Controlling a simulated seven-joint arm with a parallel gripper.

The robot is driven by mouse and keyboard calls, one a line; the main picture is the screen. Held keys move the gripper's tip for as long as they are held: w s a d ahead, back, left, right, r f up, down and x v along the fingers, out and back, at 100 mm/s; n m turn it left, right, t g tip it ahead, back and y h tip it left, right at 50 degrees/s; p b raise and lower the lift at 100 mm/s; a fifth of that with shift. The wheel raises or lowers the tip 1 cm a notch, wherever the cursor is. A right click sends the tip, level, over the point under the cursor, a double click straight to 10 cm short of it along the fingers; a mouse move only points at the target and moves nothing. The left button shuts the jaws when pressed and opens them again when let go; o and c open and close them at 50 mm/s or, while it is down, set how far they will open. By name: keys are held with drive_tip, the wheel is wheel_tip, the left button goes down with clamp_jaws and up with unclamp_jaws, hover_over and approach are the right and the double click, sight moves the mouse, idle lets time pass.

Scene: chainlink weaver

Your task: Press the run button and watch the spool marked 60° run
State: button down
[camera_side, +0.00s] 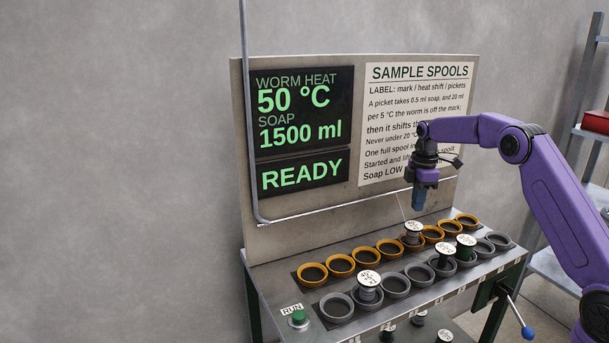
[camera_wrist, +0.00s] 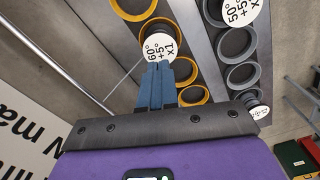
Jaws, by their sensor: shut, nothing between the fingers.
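The spool marked 60° +5° x1 (camera_wrist: 157,46) stands in an orange cup of the back row; it appears to be the white-topped spool (camera_side: 413,228) under my gripper in the side view. A thin thread runs up from it toward the rail. My gripper (camera_side: 418,208) points down just above this spool, its blue fingers (camera_wrist: 157,68) shut and empty. In the wrist view the fingertips overlap the label's edge; I cannot tell if they touch. The green run button (camera_side: 298,317) is at the table's front left, far from my gripper. The display (camera_side: 301,120) reads 50 °C, 1500 ml, READY.
The front row of grey cups holds spools, one at left (camera_side: 369,281) and two at right (camera_side: 445,252). Several orange cups (camera_side: 341,263) are empty. A metal rail (camera_side: 350,207) crosses the back panel. A blue-knobbed lever (camera_side: 527,332) sticks out at the front right. More spools (camera_side: 388,333) sit below.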

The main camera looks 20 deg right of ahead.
idle(0.8)
drive_tip(key=w+a+t, duration=0.2)
drive_tip(key=a, duration=0.9)
drive_tip(key=n+t+y, duration=0.3)
drive_tip(key=t+y, duration=0.2)
drive_tip(key=y, duration=0.1)
hover_over(303, 316)
drive_tip(key=shift+r, duration=0.4)
drive_tip(key=shift+f, duration=0.1)
drive_tip(key=shift+f, duration=4.35)
drive_tip(key=shift+f, duration=0.1)
drive_tip(key=shift+f, duration=0.3)
